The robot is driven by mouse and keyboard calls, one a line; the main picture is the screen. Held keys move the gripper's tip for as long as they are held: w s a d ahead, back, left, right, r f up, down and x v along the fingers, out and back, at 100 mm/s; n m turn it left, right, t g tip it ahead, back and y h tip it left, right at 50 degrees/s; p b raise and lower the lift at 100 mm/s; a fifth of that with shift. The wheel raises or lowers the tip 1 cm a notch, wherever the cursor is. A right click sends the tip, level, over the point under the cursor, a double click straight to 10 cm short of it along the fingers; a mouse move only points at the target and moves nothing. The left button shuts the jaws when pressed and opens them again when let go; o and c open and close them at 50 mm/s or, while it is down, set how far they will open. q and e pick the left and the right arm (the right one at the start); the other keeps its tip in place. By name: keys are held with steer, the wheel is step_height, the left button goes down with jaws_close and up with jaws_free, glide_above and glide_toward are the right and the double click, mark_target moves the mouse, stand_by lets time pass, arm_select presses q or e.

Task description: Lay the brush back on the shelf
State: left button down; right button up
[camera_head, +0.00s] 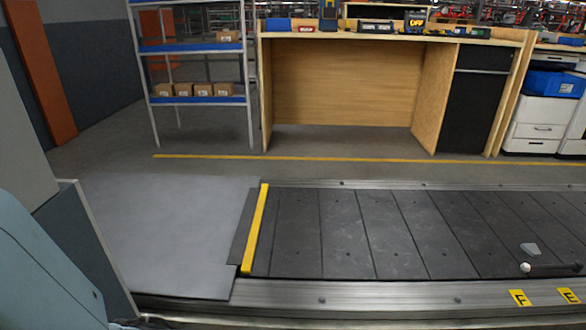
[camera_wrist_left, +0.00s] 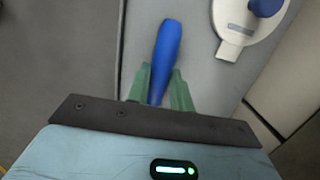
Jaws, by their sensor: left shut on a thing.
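In the left wrist view, the green fingers of my left gripper (camera_wrist_left: 160,76) are shut on a blue handle, which I take to be the brush (camera_wrist_left: 167,38). The handle sticks out beyond the fingertips, slightly tilted. No bristles show. A light grey surface (camera_wrist_left: 197,58) lies behind the handle; I cannot tell whether it is the shelf or whether the brush touches it. In the head view only part of my left arm shows at the lower left, and the gripper is out of frame. My right gripper is not in view.
A white rounded object with a blue knob (camera_wrist_left: 237,28) lies right of the brush. A dark slat conveyor (camera_head: 385,235) with a yellow strip (camera_head: 255,228) carries a small grey piece (camera_head: 530,249). Behind stand a rack (camera_head: 192,47) with boxes and a wooden bench (camera_head: 345,80).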

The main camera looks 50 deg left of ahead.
arm_select(q)
steer(key=shift+f, duration=0.1)
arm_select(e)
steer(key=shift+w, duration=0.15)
arm_select(q)
steer(key=shift+f, duration=0.15)
steer(key=c, duration=1.2)
jaws_free()
steer(key=shift+o, duration=0.2)
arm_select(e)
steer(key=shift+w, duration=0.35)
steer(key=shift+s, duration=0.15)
arm_select(q)
steer(key=r+p, duration=0.1)
steer(key=r, duration=0.1)
steer(key=r+p, duration=0.1)
steer(key=r, duration=0.1)
steer(key=r+p, duration=0.1)
steer(key=r, duration=0.1)
steer(key=shift+w+d+r, duration=0.2)
steer(key=shift+w+d, duration=0.1)
steer(key=shift+w, duration=0.05)
steer(key=shift+r+p, duration=0.35)
steer(key=shift+r, duration=0.35)
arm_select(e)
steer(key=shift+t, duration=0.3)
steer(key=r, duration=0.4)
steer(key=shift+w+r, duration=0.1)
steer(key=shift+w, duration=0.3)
